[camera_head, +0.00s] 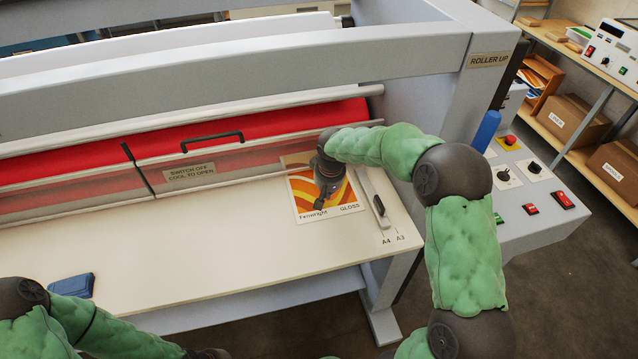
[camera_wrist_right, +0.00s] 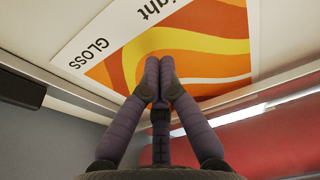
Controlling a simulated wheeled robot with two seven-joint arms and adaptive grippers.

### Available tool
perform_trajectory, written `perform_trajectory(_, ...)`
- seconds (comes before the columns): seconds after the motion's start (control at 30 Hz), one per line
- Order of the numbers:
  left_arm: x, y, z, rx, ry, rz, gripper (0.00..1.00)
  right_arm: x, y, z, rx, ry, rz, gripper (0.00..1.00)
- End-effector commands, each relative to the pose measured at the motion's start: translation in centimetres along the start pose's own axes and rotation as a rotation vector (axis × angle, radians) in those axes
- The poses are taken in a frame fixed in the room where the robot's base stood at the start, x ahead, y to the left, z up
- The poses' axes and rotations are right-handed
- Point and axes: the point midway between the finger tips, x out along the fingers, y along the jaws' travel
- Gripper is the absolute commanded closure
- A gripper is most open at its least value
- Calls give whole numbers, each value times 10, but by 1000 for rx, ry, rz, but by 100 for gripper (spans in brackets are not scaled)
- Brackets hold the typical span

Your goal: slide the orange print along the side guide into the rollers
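The orange print (camera_head: 351,196), with wavy orange, yellow and red bands and a white margin reading GLOSS, lies flat on the cream feed table (camera_head: 230,250) at its right end. Its far edge reaches the clear cover in front of the red roller (camera_head: 270,117). The side guide (camera_head: 379,207), a pale bar with a dark knob, lies just right of the print. My right gripper (camera_head: 321,203) is over the print, fingers pointing down; in the wrist view its fingertips (camera_wrist_right: 160,90) are together against or just above the print (camera_wrist_right: 195,45). My left gripper (camera_head: 210,353) is barely visible at the bottom edge.
A blue folded cloth or pouch (camera_head: 71,287) lies on the table's left. A control panel (camera_head: 520,185) with buttons and a knob stands right of the table. The hinged cover has a black handle (camera_head: 212,141). The table's middle is clear.

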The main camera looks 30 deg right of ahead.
Motion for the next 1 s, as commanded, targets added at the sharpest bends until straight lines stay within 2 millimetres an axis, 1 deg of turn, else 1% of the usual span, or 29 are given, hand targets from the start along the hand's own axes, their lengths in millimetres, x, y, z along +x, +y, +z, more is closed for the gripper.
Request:
perform_trajectory(0.37,0,0,0,0,1,0,100,1,0,0,1,0,0,100)
perform_trajectory(1.0,12,-4,-1,0,0,0,100,17,0,4,1,0,0,100)
